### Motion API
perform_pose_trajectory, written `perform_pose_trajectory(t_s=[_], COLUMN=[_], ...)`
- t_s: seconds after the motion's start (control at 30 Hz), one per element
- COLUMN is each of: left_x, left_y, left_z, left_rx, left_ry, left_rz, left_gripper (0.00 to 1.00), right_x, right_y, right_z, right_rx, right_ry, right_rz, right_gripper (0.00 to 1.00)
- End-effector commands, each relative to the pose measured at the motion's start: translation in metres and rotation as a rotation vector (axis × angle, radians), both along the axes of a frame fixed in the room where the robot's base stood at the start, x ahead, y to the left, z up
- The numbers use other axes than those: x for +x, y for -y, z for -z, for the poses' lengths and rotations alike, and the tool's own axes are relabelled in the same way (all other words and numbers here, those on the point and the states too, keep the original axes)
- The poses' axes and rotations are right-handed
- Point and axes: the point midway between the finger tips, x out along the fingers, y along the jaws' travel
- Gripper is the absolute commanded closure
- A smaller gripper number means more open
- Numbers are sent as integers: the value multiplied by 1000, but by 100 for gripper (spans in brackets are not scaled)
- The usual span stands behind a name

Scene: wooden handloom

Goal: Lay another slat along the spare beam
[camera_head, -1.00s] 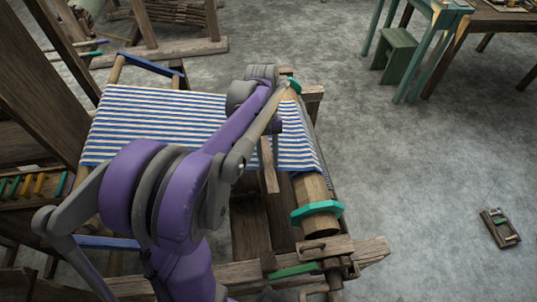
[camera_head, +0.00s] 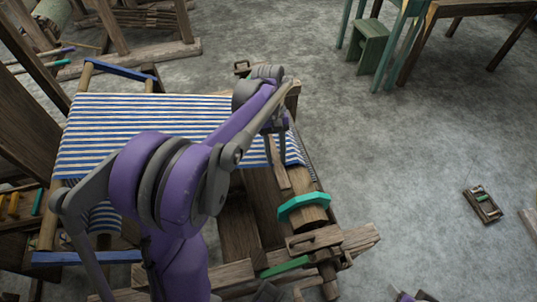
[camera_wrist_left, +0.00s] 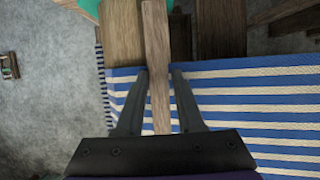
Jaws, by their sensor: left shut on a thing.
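My left gripper (camera_head: 275,128) is shut on a narrow wooden slat (camera_head: 279,164) over the right end of the loom. In the left wrist view the slat (camera_wrist_left: 156,50) runs lengthwise between the two fingers (camera_wrist_left: 160,78) and past their tips. A round wooden beam with a teal octagonal flange (camera_head: 303,205) lies at the loom's right side; it shows left of the slat in the left wrist view (camera_wrist_left: 122,35). I cannot tell whether the slat touches it. Part of the beam is hidden by striped cloth.
Blue-and-white striped cloth (camera_head: 135,120) covers the loom top behind my left arm. Wooden clamps and frame rails (camera_head: 335,240) stand at the loom's front right corner. A green stool (camera_head: 371,48) and a small wooden device (camera_head: 483,205) are on the otherwise open floor to the right.

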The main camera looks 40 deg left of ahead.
Motion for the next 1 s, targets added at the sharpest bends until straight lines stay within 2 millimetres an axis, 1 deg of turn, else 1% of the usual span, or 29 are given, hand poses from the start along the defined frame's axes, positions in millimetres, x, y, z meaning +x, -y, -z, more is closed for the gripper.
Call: perform_pose_trajectory(t_s=[0.2, 0.5, 0.73, 1.0], left_x=[14, 30, 36, 36], left_y=[11, 24, 28, 29], left_z=[4, 9, 11, 11], left_rx=[0, 1, 1, 1], left_ry=[0, 1, 1, 1], left_rz=[1, 1, 1, 0], left_gripper=[100, 100, 100, 100], right_x=[0, -1, -1, -1], right_y=[0, 0, 0, 0], right_z=[2, 4, 5, 5], right_rx=[0, 0, 0, 0], right_ry=[-1, -2, -2, -2], right_rz=[0, 0, 0, 0], right_gripper=[36, 36, 36, 36])
